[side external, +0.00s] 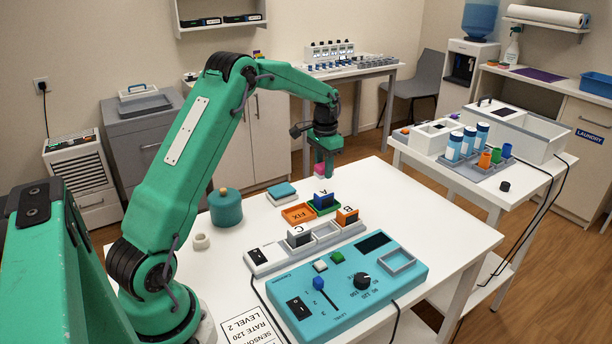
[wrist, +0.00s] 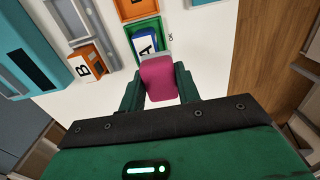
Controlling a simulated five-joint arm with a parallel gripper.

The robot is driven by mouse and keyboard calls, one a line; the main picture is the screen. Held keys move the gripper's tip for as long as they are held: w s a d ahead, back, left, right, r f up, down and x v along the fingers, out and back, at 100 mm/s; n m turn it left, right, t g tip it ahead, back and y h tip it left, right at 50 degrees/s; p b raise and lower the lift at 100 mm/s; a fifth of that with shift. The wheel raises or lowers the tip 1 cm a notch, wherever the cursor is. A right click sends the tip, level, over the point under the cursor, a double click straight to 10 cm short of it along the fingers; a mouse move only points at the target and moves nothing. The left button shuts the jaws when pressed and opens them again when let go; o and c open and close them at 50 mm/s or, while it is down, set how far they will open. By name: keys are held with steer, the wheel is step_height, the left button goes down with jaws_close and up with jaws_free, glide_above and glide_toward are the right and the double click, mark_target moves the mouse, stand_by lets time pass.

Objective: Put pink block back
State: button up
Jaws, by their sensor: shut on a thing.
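My gripper (side external: 322,163) is over the far side of the white table. It is shut on the pink block (side external: 319,170), which hangs between the fingers. In the wrist view the pink block (wrist: 158,82) fills the space between the two dark green fingers of my gripper (wrist: 159,88). In the side view the block appears above the table near the blue block marked A. Its exact height over the table is hard to tell.
The blue A block (side external: 323,198) sits in a green tray (side external: 324,211) beside the orange FIX tray (side external: 297,214). An orange B block (side external: 347,214) and grey C block (side external: 299,235) stand in a rack. A teal console (side external: 338,290) lies in front. A teal jar (side external: 226,208) stands left.

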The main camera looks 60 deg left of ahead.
glide_above(306, 189)
step_height(306, 189, down, 5)
steer(key=shift+f, duration=0.2)
steer(key=shift+f, duration=0.1)
steer(key=shift+f, duration=1.9)
steer(key=shift+f, duration=0.15)
steer(key=o, duration=0.9)
